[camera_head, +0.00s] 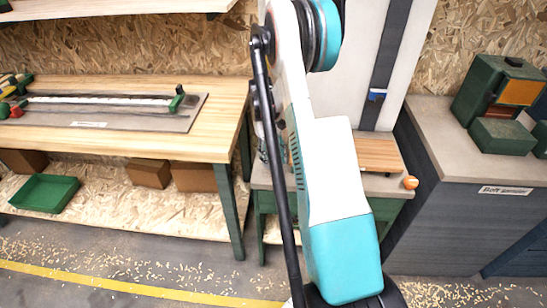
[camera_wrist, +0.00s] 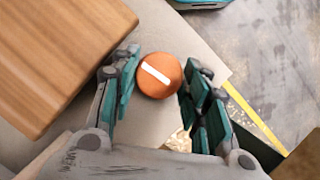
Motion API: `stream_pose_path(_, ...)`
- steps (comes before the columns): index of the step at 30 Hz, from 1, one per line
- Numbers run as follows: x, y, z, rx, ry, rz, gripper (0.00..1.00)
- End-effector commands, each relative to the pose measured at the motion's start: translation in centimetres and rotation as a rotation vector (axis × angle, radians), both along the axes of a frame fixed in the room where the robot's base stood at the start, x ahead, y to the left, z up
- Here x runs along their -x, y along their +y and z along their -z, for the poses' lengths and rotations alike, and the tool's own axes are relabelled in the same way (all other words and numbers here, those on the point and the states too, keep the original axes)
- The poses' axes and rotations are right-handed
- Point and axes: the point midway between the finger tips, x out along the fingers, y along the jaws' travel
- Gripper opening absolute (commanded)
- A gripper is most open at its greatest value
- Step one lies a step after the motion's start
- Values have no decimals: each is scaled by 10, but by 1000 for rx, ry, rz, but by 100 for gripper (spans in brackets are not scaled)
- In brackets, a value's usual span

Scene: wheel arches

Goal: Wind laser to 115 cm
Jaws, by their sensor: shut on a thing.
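An orange round knob (camera_wrist: 158,84) with a white bar mark sits at the edge of a grey bench top. It also shows in the head view (camera_head: 410,182), at the right front corner of the bench. My gripper (camera_wrist: 159,88) has one finger on each side of the knob and is shut on it. The white bar slants down to the right in the wrist view. In the head view a dark vertical rail (camera_head: 390,50) runs down a white panel, with a small blue slider (camera_head: 376,95), likely the laser. No scale reading is legible. My arm hides the gripper there.
A wooden block (camera_wrist: 60,50) lies on the bench top, left of the knob in the wrist view. A grey cabinet (camera_head: 455,220) with green boxes (camera_head: 500,136) stands to the right. A long wooden workbench (camera_head: 150,145) stands to the left. Shavings litter the floor.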

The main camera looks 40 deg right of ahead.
Motion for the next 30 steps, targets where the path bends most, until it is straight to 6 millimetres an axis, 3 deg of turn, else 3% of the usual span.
stream_pose_path(16,0,-1,0,1,-2,25,18)
stream_pose_path(17,0,-1,0,2,-2,23,49)
stream_pose_path(19,0,-1,0,1,-2,24,63)
stream_pose_path(30,0,-1,-1,0,0,24,63)
